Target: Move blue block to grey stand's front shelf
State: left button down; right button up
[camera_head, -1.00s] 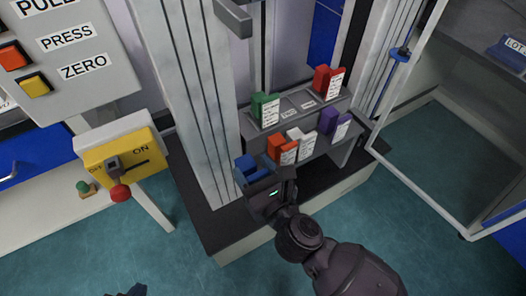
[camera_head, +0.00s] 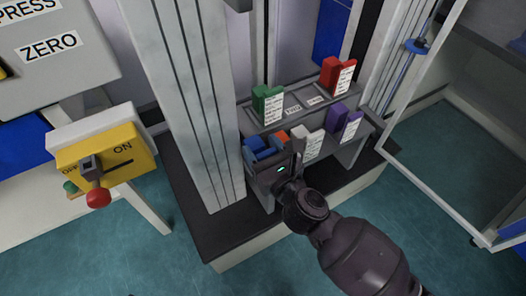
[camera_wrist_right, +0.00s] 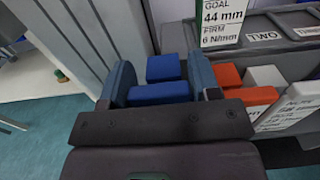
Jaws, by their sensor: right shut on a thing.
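My right gripper (camera_head: 266,155) is shut on the blue block (camera_head: 259,143), which is at the left end of the grey stand's (camera_head: 303,106) front shelf. In the right wrist view, the blue block (camera_wrist_right: 160,92) sits between the two fingers, with the orange block (camera_wrist_right: 245,95) just right of the right finger. I cannot tell whether the blue block touches the shelf. My gripper partly hides the front shelf and the orange block in the head view. My left gripper is not in view.
The front shelf also holds a white block (camera_head: 309,143) and a purple block (camera_head: 343,121). Green (camera_head: 267,101) and red (camera_head: 337,74) blocks stand on the rear shelf. A grey column (camera_head: 190,110) rises close on the left. An open framed door (camera_head: 407,170) is at right.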

notch_tip(320, 180, down, 3)
jog(key=shift+w+r+b, duration=0.15)
jog(key=shift+b, duration=0.4)
jog(key=shift+r, duration=0.35)
jog(key=shift+f, duration=0.2)
jog(key=o, duration=1)
jog(key=shift+c, duration=0.2)
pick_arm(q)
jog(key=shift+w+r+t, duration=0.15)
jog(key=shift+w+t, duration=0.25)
